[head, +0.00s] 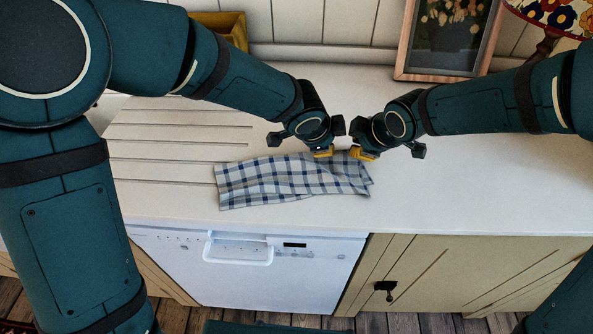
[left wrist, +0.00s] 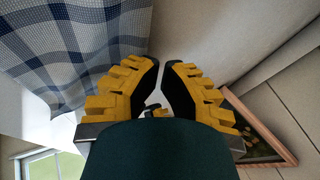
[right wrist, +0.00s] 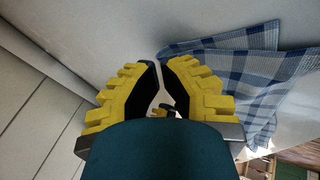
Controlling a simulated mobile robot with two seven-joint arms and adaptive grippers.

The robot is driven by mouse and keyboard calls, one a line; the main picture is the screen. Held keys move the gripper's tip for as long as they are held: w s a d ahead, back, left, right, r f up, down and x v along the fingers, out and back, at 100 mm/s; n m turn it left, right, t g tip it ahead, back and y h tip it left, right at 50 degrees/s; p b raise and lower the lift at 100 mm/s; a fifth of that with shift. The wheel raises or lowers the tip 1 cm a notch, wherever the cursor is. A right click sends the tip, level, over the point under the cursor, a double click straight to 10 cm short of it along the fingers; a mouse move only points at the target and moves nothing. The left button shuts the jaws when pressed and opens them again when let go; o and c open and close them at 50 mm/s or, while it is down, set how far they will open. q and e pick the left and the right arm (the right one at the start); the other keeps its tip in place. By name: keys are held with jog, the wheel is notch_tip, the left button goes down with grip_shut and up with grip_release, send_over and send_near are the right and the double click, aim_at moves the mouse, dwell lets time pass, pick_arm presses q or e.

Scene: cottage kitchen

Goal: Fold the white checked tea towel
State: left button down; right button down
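The white tea towel with dark blue checks (head: 290,180) lies on the worktop as a long, rumpled strip, its right end uneven. My left gripper (head: 323,153) points down at the towel's far edge, right of its middle. In the left wrist view its fingertips (left wrist: 161,64) have a narrow gap with no cloth between, and the towel (left wrist: 75,45) lies left of them. My right gripper (head: 363,154) is at the far right corner. In the right wrist view its fingertips (right wrist: 160,64) also have a narrow empty gap; the towel (right wrist: 245,80) lies right of them. Contact is unclear.
The pale worktop (head: 450,190) is clear to the right; drain grooves run at the left. A framed picture (head: 447,40) and a flowered lampshade (head: 555,14) stand at the back right, a yellow box (head: 235,30) at the back left. A white dishwasher (head: 260,270) is below the front edge.

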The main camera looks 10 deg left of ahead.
jog(key=shift+r, duration=0.1)
pick_arm(q)
jog(key=shift+f+p, duration=0.35)
pick_arm(e)
jog(key=shift+r, duration=0.25)
jog(key=shift+f, duration=0.45)
pick_arm(q)
jog(key=shift+r, duration=0.1)
pick_arm(e)
jog(key=shift+r, duration=0.1)
